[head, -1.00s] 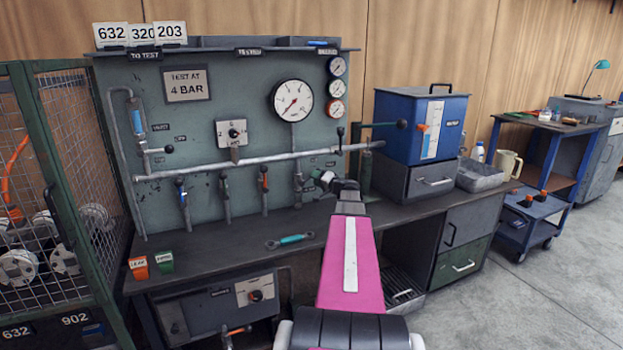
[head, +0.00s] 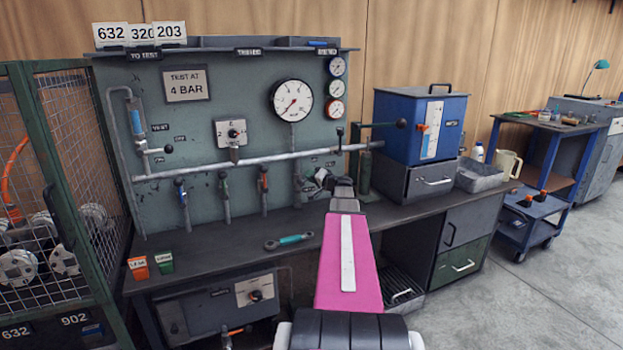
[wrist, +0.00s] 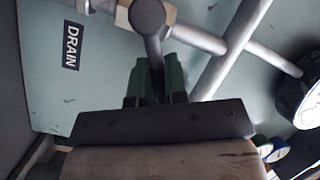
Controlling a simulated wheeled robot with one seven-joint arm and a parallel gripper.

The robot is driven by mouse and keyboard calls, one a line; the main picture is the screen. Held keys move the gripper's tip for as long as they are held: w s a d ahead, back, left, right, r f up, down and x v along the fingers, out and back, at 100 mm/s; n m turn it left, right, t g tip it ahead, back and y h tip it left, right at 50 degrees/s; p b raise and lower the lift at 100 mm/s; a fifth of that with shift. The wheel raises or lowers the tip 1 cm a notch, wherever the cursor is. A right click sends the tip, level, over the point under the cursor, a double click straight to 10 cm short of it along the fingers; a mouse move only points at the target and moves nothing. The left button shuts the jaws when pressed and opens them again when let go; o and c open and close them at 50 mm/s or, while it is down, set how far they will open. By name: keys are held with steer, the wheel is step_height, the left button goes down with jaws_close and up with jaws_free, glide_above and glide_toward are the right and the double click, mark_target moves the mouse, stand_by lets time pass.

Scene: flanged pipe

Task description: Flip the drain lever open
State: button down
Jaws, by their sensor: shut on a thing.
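In the wrist view the drain lever (wrist: 152,42) is a grey bar with a rounded end, beside a black DRAIN label (wrist: 71,47) on the green panel. A brass-coloured fitting and grey pipes lie just behind it. The green fingers of my gripper (wrist: 155,88) are shut around the bar, one on each side. In the head view my gripper (head: 323,177) is at the panel, below the right part of the long horizontal pipe. My own wrist hides most of the grip there, so the lever's exact angle is hard to tell.
The long grey pipe (head: 250,161) runs across the panel above my gripper. A black-knobbed upright handle (head: 340,137) and a dark green cylinder (head: 365,172) stand close by. A blue tank (head: 420,125) is to the right. A wrench (head: 289,242) lies on the bench.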

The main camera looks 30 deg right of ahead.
steer(key=shift+a+r+n+g+h, duration=0.15)
steer(key=shift+a+r+n+g, duration=0.05)
steer(key=shift+n, duration=0.35)
steer(key=shift+a+r+n+g+h, duration=0.15)
steer(key=shift+r+n+g, duration=0.05)
steer(key=shift+n, duration=0.35)
steer(key=c, duration=1.2)
jaws_free()
steer(key=shift+o, duration=0.2)
steer(key=v, duration=1)
steer(key=shift+s+d, duration=0.2)
steer(key=shift+s, duration=0.15)
